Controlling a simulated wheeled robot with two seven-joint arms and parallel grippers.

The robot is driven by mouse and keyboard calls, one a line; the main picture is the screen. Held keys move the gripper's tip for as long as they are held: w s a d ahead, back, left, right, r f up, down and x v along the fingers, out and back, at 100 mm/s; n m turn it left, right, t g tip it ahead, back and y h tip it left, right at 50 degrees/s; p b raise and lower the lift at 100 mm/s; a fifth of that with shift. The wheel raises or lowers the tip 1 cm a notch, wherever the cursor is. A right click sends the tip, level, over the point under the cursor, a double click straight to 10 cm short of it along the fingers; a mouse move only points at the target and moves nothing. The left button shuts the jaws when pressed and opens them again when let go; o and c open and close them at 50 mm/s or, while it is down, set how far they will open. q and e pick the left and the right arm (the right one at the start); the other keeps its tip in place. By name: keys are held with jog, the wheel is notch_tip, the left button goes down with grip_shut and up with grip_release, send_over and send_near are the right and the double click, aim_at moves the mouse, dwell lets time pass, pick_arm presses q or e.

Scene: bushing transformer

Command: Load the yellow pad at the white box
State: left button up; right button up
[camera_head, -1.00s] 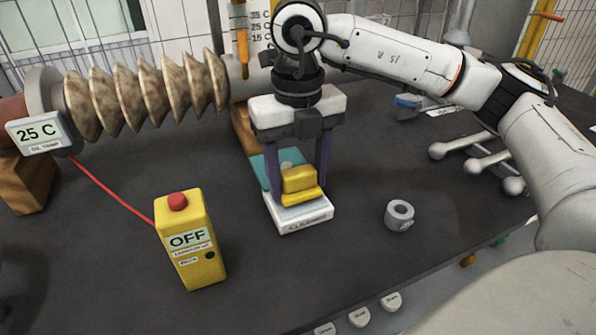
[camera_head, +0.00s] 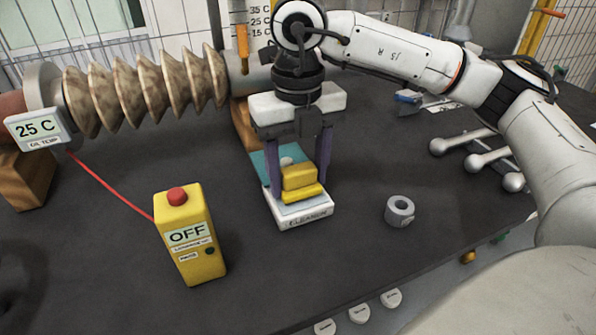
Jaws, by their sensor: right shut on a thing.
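The yellow pad (camera_head: 299,182) is a small two-step block at the middle of the head view. My right gripper (camera_head: 298,185) points down and is shut on it, one dark finger at each side. The pad is right over the white box (camera_head: 305,219), a low tray with a printed front label. I cannot tell whether the pad touches the box. A teal surface (camera_head: 262,165) shows behind the fingers at the box's back. My left gripper is not in view.
A yellow OFF switch box (camera_head: 189,250) with a red button stands left of the white box. A grey ring (camera_head: 399,211) lies to the right. A ribbed bushing (camera_head: 145,90) lies behind left. Silver ball-ended rods (camera_head: 480,160) are at the right. Dark table between is clear.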

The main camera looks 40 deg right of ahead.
aim_at(298, 168)
jog(key=shift+f+b, duration=0.3)
jog(key=shift+f, duration=0.1)
dwell(1.2)
jog(key=shift+r+p, duration=1.6)
jog(key=shift+r, duration=0.55)
jog(key=shift+r+p, duration=1)
jog(key=shift+r, duration=0.4)
jog(key=shift+s+f, duration=0.1)
